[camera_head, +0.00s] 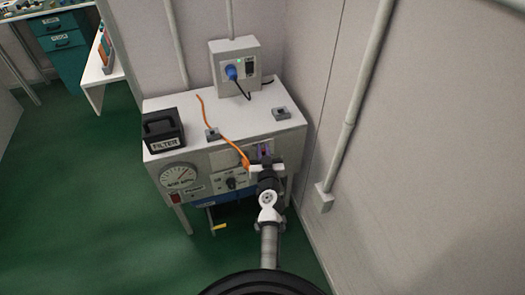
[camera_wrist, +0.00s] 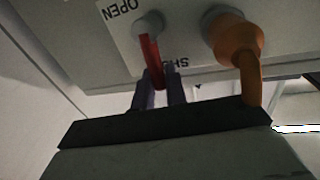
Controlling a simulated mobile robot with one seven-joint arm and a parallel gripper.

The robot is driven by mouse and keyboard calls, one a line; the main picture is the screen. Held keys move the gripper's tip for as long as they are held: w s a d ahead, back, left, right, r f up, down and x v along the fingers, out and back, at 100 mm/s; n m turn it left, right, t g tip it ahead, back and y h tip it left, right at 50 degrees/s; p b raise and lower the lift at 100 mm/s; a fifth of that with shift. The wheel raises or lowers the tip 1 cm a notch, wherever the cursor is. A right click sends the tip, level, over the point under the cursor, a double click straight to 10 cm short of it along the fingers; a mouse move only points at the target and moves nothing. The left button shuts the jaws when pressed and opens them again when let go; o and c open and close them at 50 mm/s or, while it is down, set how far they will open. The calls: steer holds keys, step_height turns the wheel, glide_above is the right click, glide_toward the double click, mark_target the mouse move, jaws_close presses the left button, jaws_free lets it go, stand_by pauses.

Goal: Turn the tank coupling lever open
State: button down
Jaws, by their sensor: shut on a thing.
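The red coupling lever (camera_wrist: 150,55) hangs from a round grey pivot on a pale panel in the wrist view. Its free end lies by the partly covered SHUT lettering (camera_wrist: 170,62); the OPEN lettering (camera_wrist: 122,8) is to the left of the pivot. My gripper (camera_wrist: 160,88) is shut on the lever's free end, one finger on each side. In the head view my gripper (camera_head: 265,153) is at the front right of the white cabinet (camera_head: 245,118), and I cannot make out the lever there.
A black FILTER box (camera_head: 163,130), a gauge (camera_head: 180,176) and a wall socket box (camera_head: 236,65) are nearby. A wall (camera_head: 400,170) stands close on the right.

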mark_target(273, 151)
steer(key=d+m, duration=0.1)
steer(key=m, duration=0.1)
steer(key=d+m+p, duration=0.1)
steer(key=m, duration=0.1)
steer(key=shift+w+d+f+g, duration=0.1)
steer(key=shift+w+f+g, duration=0.1)
steer(key=shift+w+g, duration=0.2)
steer(key=m, duration=0.1)
steer(key=d+f+m, duration=0.1)
steer(key=m, duration=0.1)
steer(key=m+b, duration=0.1)
steer(key=m, duration=0.1)
steer(key=shift+w+d+f+g+y, duration=0.35)
steer(key=shift+d+f+g+y, duration=0.05)
steer(key=m, duration=0.1)
steer(key=f+m+b, duration=0.1)
steer(key=m, duration=0.1)
steer(key=shift+w+d+f+y, duration=0.1)
steer(key=shift+d+f+y, duration=0.15)
steer(key=shift+d+y, duration=0.15)
steer(key=shift+f+m+g+y+b, duration=0.25)
steer(key=shift+f+m, duration=0.15)
steer(key=shift+m, duration=0.35)
steer(key=shift+f+m+g+y+b, duration=0.1)
steer(key=shift+f+m+g+y, duration=0.2)
steer(key=shift+m, duration=0.45)
steer(key=c, duration=1.5)
jaws_free()
steer(key=shift+f, duration=0.15)
